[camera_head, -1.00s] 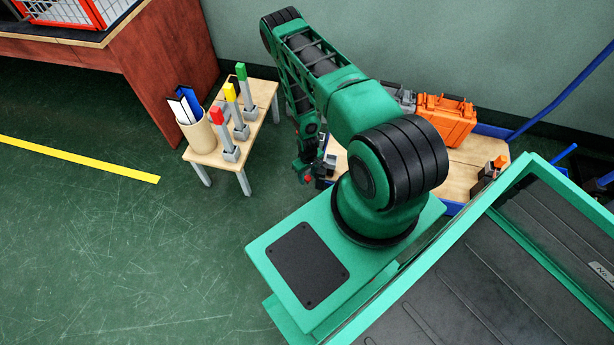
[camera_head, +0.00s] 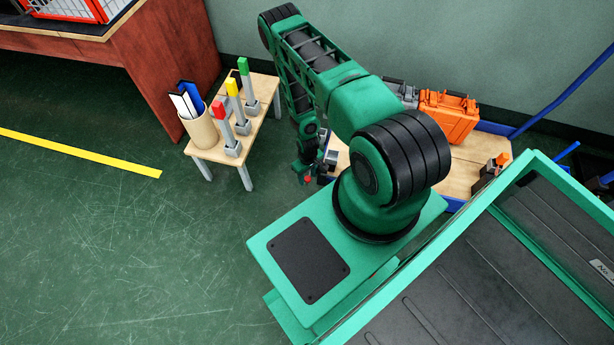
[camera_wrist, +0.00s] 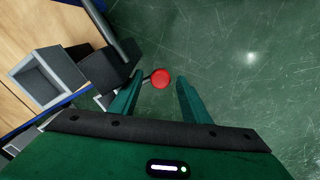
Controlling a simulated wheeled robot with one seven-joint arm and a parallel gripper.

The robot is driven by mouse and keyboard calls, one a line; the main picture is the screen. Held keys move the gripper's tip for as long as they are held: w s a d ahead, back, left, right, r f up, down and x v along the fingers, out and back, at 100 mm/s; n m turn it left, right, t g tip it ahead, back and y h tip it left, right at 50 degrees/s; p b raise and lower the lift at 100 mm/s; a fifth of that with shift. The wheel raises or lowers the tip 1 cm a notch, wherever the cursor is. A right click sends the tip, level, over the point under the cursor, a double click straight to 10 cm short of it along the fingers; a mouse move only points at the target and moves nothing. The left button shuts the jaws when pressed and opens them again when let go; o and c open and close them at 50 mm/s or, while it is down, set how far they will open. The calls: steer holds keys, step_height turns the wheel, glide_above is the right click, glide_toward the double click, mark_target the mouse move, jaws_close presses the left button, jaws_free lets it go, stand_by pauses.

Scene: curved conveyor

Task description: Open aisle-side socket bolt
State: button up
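The bolt's round red knob (camera_wrist: 160,78) shows in the wrist view on a short dark stem at the side of a black block (camera_wrist: 106,70). A grey square socket (camera_wrist: 48,77) is beside that block on the left. My gripper (camera_wrist: 160,84) is open, with one green finger on each side of the knob and a visible gap to both. I cannot tell how deep the knob lies between the fingertips. In the head view my gripper (camera_head: 302,170) is low beside the cart's left edge, with the red knob (camera_head: 307,179) at its tip.
The wooden cart bed (camera_head: 465,172) holds an orange case (camera_head: 447,115) and a grey case (camera_head: 401,93). A small table (camera_head: 262,92) with coloured-handled tools and a pen cup (camera_head: 200,130) stands left of my arm. Open floor lies left.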

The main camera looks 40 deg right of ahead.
steer(key=shift+r, duration=0.1)
step_height(320, 180, up, 11)
steer(key=shift+f, duration=0.2)
stand_by(0.5)
stand_by(0.4)
step_height(320, 180, up, 16)
steer(key=m, duration=0.1)
glide_above(307, 178)
steer(key=w+d, duration=0.4)
steer(key=w, duration=0.1)
step_height(307, 178, up, 10)
steer(key=d+h, duration=0.1)
steer(key=s+d+r+m, duration=0.1)
steer(key=s+r, duration=0.1)
steer(key=r, duration=0.6)
steer(key=s+r+m, duration=0.1)
steer(key=s+r, duration=0.2)
steer(key=r, duration=0.6)
steer(key=s+a+r+m, duration=0.2)
steer(key=s+r, duration=0.6)
steer(key=s, duration=0.2)
steer(key=s+a+r+m+y, duration=0.1)
steer(key=s+a+r, duration=0.2)
steer(key=s+r, duration=0.6)
steer(key=shift+s+m, duration=0.4)
steer(key=shift+s, duration=0.1)
